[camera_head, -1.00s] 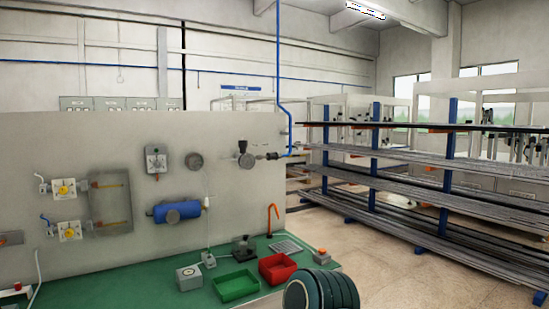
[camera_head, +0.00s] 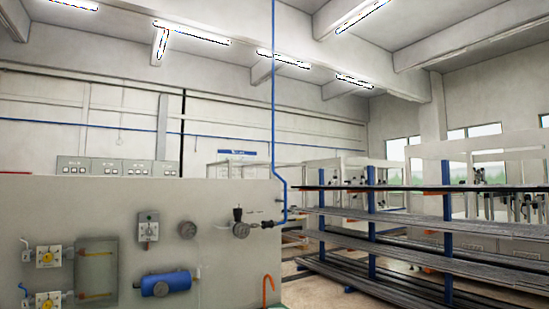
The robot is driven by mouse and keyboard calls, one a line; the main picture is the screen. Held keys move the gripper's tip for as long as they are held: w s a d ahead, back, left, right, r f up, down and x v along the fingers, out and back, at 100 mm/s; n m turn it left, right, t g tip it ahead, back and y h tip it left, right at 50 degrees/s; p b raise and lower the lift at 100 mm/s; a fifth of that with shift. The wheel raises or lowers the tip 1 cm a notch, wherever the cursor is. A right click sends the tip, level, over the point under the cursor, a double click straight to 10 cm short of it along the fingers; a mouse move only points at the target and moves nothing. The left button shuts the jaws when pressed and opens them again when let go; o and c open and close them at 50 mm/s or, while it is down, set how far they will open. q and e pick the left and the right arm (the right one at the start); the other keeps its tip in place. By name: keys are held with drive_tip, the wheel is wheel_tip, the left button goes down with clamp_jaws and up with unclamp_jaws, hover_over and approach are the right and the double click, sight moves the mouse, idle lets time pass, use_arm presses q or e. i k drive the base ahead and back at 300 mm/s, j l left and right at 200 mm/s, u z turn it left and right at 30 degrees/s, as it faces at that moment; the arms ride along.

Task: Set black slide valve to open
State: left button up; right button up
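A valve with a black top knob and a round metal body (camera_head: 240,228) is on the upper right of the grey panel. A small dark fitting (camera_head: 265,224) sits between it and the blue pipe. I cannot tell from here which part is the slide valve or how it is set. Neither of my grippers is in view.
The grey panel (camera_head: 110,205) also carries a switch box (camera_head: 148,227), a round gauge (camera_head: 188,230), a blue cylinder (camera_head: 166,284) and yellow-handled valves (camera_head: 47,256). An orange hook (camera_head: 268,288) stands at the lower edge. Racks of long bars (camera_head: 410,250) fill the right.

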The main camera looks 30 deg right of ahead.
sight(269, 224)
drive_tip(key=i+l, duration=0.15)
drive_tip(key=l, duration=0.25)
drive_tip(key=i+l+u, duration=0.15)
drive_tip(key=l, duration=0.65)
drive_tip(key=i+l+u, duration=0.15)
drive_tip(key=l, duration=0.25)
drive_tip(key=i+l, duration=0.1)
drive_tip(key=l, duration=0.35)
drive_tip(key=i+u, duration=0.05)
